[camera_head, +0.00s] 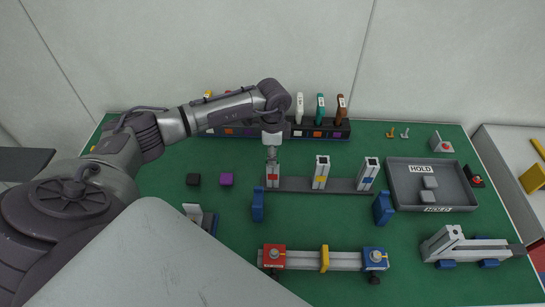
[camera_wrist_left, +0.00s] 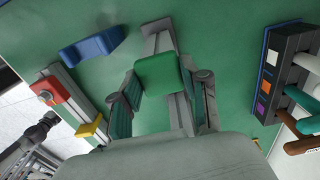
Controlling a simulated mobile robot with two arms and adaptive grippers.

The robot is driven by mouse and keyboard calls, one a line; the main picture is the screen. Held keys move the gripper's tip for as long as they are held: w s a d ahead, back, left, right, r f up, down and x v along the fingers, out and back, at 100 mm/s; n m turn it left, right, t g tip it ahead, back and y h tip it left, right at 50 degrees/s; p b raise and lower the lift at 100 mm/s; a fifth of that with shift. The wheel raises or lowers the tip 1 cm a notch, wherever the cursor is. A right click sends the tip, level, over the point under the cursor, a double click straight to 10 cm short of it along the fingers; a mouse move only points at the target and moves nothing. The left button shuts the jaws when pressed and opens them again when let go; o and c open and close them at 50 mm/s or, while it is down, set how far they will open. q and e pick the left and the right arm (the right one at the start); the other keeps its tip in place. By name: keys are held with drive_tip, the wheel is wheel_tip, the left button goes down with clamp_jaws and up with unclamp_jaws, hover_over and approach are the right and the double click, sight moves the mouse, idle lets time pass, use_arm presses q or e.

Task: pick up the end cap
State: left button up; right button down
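A green block that looks like the end cap (camera_wrist_left: 157,76) sits between the two fingertips of my left gripper (camera_wrist_left: 160,88) in the left wrist view. The fingers flank it closely on both sides and look shut on it. It appears raised above the table. In the head view my left gripper (camera_head: 271,153) points down right above the red-marked upright post (camera_head: 273,174), and the cap is hidden there. My right gripper is not in view.
Yellow- and blue-marked posts (camera_head: 320,172) stand on the same grey rail (camera_head: 298,185). A tool rack (camera_head: 325,131) runs behind. A clamp fixture (camera_head: 340,260) lies in front, with a grey HOLD tray (camera_head: 405,200) at right. Blue blocks (camera_head: 383,208) flank the rail.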

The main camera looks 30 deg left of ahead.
use_arm(q)
drive_tip(key=shift+c, duration=0.8)
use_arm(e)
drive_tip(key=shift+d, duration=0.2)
use_arm(q)
drive_tip(key=shift+r, duration=0.15)
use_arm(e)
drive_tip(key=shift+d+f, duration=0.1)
